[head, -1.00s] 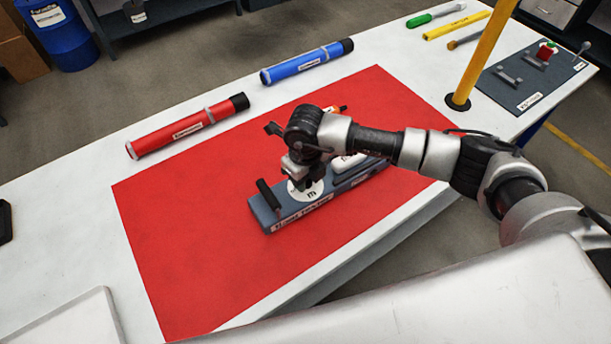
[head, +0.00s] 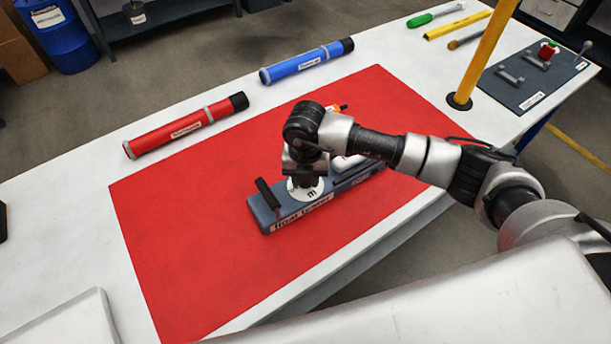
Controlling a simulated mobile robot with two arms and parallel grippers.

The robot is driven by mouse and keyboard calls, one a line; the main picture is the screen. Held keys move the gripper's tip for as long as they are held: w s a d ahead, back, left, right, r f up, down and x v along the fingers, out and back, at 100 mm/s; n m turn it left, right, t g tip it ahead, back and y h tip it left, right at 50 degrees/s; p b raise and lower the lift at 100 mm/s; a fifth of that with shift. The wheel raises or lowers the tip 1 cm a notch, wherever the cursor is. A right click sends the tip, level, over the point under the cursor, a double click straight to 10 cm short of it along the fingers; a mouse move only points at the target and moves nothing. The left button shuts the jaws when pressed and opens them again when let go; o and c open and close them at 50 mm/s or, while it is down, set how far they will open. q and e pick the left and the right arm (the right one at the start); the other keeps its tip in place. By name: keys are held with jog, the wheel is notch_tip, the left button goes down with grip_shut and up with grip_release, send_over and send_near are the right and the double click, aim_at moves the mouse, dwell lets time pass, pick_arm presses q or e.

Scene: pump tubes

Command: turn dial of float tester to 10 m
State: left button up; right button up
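The float tester (head: 322,209) is a blue-grey block with a label on its front. It lies on the red mat (head: 190,240). A black handle (head: 268,193) stands at its left end. Its round white dial (head: 311,193) carries black markings, which I cannot read fully. My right gripper (head: 304,180) points down directly over the dial, at or very near its middle. The wrist and fingers hide the dial's centre and most of its far side, so I cannot tell whether the fingers grip a knob. My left gripper is out of view.
A red tube (head: 185,127) and a blue tube (head: 305,62) lie behind the mat on the white table (head: 60,215). A yellow post (head: 483,55) stands at the right, near a dark panel (head: 530,75). Tools lie at the back. The mat's left part is clear.

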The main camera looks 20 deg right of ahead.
jog(key=m, duration=0.4)
jog(key=shift+m, duration=0.3)
jog(key=shift+m+p, duration=0.35)
jog(key=shift+m, duration=1.55)
jog(key=o, duration=0.9)
jog(key=shift+o, duration=0.2)
notch_tip(320, 180, up, 11)
jog(key=b, duration=0.1)
jog(key=shift+a+f, duration=0.1)
